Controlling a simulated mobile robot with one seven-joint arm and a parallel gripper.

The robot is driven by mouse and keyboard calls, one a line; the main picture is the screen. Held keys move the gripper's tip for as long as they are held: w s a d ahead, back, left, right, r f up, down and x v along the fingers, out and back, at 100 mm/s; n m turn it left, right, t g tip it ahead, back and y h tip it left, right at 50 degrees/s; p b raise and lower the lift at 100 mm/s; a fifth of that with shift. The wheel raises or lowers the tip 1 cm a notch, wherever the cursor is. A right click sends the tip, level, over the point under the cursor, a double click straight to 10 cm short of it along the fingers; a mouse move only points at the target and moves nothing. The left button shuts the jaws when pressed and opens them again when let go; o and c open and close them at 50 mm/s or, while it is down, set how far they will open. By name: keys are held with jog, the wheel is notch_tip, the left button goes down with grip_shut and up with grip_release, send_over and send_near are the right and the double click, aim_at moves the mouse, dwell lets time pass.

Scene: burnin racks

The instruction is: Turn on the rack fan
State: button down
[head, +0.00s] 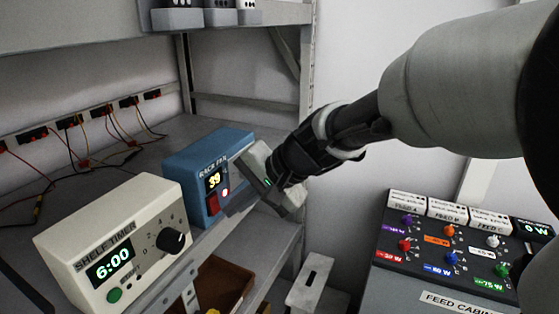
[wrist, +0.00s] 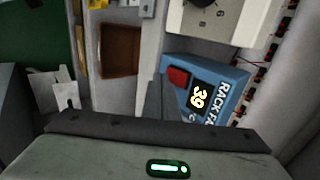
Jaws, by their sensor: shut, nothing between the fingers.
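The rack fan is a blue box (head: 190,152) on the shelf, labelled RACK FAN, with a lit display reading 39. A red rocker switch (head: 213,204) is low on its front face, with a small glowing light beside it. The box (wrist: 207,66) also shows in the wrist view, with the red switch (wrist: 178,77) near its corner. My gripper (head: 235,207) is shut and empty, just in front and to the right of the fan's front face. It hides part of that face. In the wrist view the fingers (wrist: 157,92) lie close to the switch; I cannot tell whether they touch.
A cream shelf timer (head: 110,245) reading 6:00 stands to the left of the fan. A feed cabinet panel (head: 450,248) with coloured switches is at the lower right. Wires run along the shelf's back, and a brown bin (head: 220,285) sits below. A rack post stands behind my gripper.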

jog(key=shift+w+a+f, duration=0.1)
jog(key=shift+w+a, duration=0.25)
jog(key=shift+a, duration=0.45)
jog(key=shift+w+f+b, duration=0.1)
jog(key=shift+f+b, duration=0.35)
jog(key=shift+b, duration=0.8)
jog(key=shift+a+r+p, duration=0.15)
jog(key=shift+r+p, duration=0.2)
jog(key=shift+r, duration=0.15)
jog(key=shift+r+p, duration=0.55)
jog(key=shift+r, duration=0.25)
jog(key=shift+y, duration=0.3)
jog(key=shift+f, duration=0.1)
